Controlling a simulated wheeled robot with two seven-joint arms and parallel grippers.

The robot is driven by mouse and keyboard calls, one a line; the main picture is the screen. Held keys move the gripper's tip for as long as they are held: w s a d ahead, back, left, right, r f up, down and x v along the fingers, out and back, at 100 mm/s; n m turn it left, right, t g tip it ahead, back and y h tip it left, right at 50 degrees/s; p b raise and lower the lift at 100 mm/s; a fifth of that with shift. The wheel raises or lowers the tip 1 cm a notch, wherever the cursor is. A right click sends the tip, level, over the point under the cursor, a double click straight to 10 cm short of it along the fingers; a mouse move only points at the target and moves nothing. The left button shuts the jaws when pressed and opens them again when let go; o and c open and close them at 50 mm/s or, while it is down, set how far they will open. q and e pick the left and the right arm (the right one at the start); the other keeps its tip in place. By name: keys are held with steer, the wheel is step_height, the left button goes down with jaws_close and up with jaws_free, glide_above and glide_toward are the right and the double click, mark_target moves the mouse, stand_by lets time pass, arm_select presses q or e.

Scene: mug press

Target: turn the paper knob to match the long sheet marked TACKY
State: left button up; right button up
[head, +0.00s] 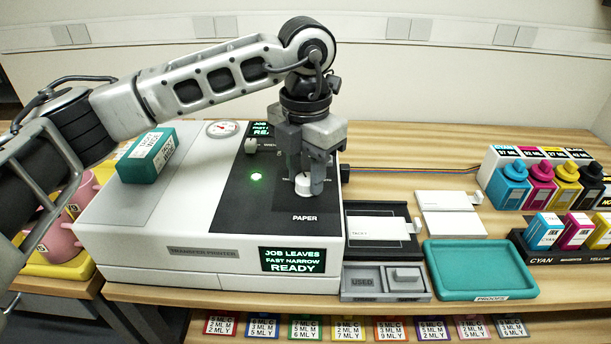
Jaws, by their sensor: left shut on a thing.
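The transfer printer (215,254) stands in the middle, with a dark control strip on its top. The white paper knob (303,189) sits on that strip above the word PAPER. My left gripper (304,186) points down from above and is shut on the knob; its fingers hide part of the knob and its markings. The white sheet marked TACKY (376,229) lies on a dark tray right of the printer. The printer's front display (293,261) reads JOB LEAVES, FAST NARROW, READY. My right gripper is not in view.
A teal box (147,155) and a round gauge (222,128) are on the printer's top. A teal PROOFS tray (480,271), a grey USED tray (362,284), ink bottles (541,186) and cartridges (577,231) fill the right. Coloured cards (348,329) line a lower shelf.

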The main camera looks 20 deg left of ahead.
arm_select(q)
steer(key=n+b, duration=0.1)
steer(key=n, duration=0.3)
steer(key=shift+r+n+b, duration=0.1)
steer(key=shift+n+b, duration=0.25)
steer(key=shift+n, duration=0.55)
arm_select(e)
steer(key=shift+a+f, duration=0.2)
arm_select(q)
steer(key=shift+w, duration=0.1)
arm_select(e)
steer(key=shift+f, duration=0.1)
arm_select(q)
steer(key=o, duration=1)
steer(key=shift+r, duration=0.1)
